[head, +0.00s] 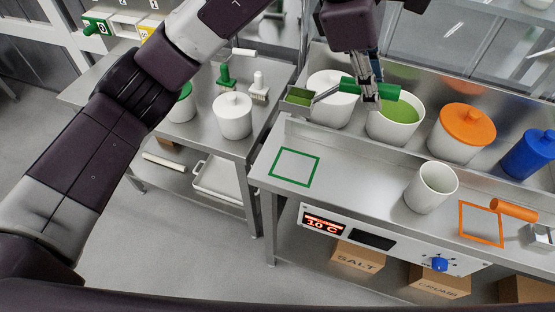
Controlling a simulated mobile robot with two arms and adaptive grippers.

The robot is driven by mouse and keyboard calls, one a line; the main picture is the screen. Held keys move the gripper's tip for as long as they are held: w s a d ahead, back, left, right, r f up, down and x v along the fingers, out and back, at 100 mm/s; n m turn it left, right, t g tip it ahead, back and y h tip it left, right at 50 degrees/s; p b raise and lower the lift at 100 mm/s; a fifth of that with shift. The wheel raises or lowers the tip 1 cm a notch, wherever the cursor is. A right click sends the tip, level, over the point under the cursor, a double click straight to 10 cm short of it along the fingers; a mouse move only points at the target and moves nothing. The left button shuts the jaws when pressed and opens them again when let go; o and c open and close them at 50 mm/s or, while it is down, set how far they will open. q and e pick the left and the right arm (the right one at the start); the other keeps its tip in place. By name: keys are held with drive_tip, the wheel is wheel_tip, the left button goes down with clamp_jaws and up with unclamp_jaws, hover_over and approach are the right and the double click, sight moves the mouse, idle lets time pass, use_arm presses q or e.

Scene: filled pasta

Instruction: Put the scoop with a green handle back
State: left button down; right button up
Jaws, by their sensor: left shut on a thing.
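My left gripper (370,98) comes in from the top and is shut on the green handle of the scoop (392,92). The scoop's metal bowl (298,98) points left and shows green inside, either contents or colour. The scoop is held in the air over the back of the counter, above the rim of an open white tub with green contents (402,112). A green square outline (297,152) is marked on the counter in front and to the left; it is empty. My right gripper is not in view.
A white lidded tub (332,110) stands behind the scoop, and an orange-lidded tub (462,140) to the right. A white cup (430,188) stands near the counter front. An orange-handled scoop (513,210) lies by an orange outline (461,221). A side table stands left.

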use_arm(q)
drive_tip(key=shift+s+d+f, duration=0.15)
drive_tip(key=shift+s+d, duration=0.05)
wheel_tip(320, 180, down, 19)
drive_tip(key=p, duration=0.5)
drive_tip(key=shift+f, duration=0.45)
drive_tip(key=c, duration=2.2)
unclamp_jaws()
drive_tip(key=shift+c, duration=0.2)
drive_tip(key=o, duration=0.5)
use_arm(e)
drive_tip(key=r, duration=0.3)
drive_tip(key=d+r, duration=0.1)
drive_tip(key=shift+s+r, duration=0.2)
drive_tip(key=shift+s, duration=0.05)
